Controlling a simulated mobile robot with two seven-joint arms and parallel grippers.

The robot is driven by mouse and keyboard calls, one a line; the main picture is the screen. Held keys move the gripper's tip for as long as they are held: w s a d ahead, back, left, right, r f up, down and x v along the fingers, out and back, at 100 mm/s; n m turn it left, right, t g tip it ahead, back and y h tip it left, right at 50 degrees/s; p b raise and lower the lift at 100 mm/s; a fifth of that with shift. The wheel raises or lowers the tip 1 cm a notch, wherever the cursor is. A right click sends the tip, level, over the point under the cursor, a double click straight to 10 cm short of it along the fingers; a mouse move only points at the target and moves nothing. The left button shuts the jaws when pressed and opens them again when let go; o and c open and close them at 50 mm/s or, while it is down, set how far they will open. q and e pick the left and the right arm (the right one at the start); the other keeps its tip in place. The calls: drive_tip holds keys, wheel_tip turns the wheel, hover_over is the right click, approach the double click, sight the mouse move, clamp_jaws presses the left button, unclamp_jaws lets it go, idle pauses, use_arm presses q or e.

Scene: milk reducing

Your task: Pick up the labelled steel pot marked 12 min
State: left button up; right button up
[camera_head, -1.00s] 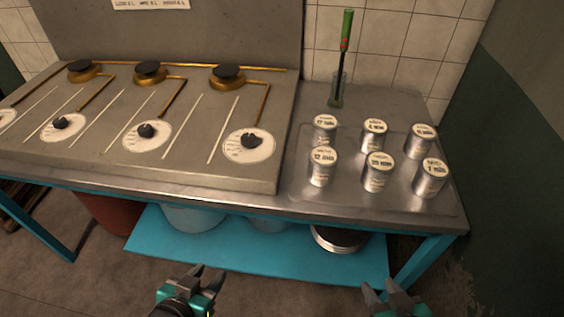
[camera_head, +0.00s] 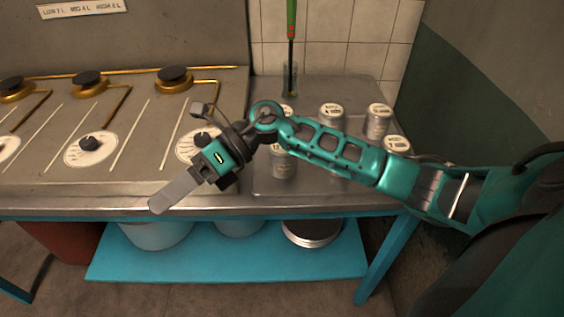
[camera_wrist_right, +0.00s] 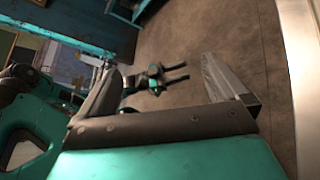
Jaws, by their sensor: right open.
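The steel pot marked 12 min (camera_head: 284,166) is the front-left pot on the steel tray. My right gripper (camera_head: 168,196) is left of the pot, over the stove's front edge, pointing down-left and away from the pot. The right wrist view shows its two fingers (camera_wrist_right: 165,78) spread with nothing between them. My left gripper (camera_wrist_right: 178,78) shows small in that view, its two fingers apart and empty; it is out of the head view.
Other labelled pots stand close by: back left (camera_head: 287,109), back middle (camera_head: 331,114), back right (camera_head: 378,121) and front right (camera_head: 397,146). The front-middle pot is mostly behind my arm. A glass with a green-handled tool (camera_head: 291,80) stands behind. The stove (camera_head: 130,165) is left.

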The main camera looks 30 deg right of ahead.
drive_tip(key=w+d+f+n+h+b, duration=0.1)
drive_tip(key=w+d+n+h, duration=0.15)
drive_tip(key=d, duration=0.25)
drive_tip(key=w+d+f+n+h, duration=0.1)
drive_tip(key=d+f+h, duration=0.1)
drive_tip(key=d+h, duration=0.2)
drive_tip(key=h+b, duration=0.1)
drive_tip(key=h, duration=0.7)
approach(283, 159)
drive_tip(key=w+d, duration=0.1)
drive_tip(key=w+f, duration=0.1)
drive_tip(key=shift+w+d+f+n+t, duration=0.1)
drive_tip(key=shift+w+d+n+t, duration=0.2)
drive_tip(key=shift+d+t, duration=0.1)
wheel_tip(283, 159, down, 7)
drive_tip(key=shift+r+b, duration=0.2)
drive_tip(key=shift+b, duration=0.1)
drive_tip(key=f, duration=0.5)
drive_tip(key=shift+s+f, duration=0.25)
drive_tip(key=shift+f, duration=0.1)
drive_tip(key=c, duration=1.1)
drive_tip(key=shift+c, duration=0.8)
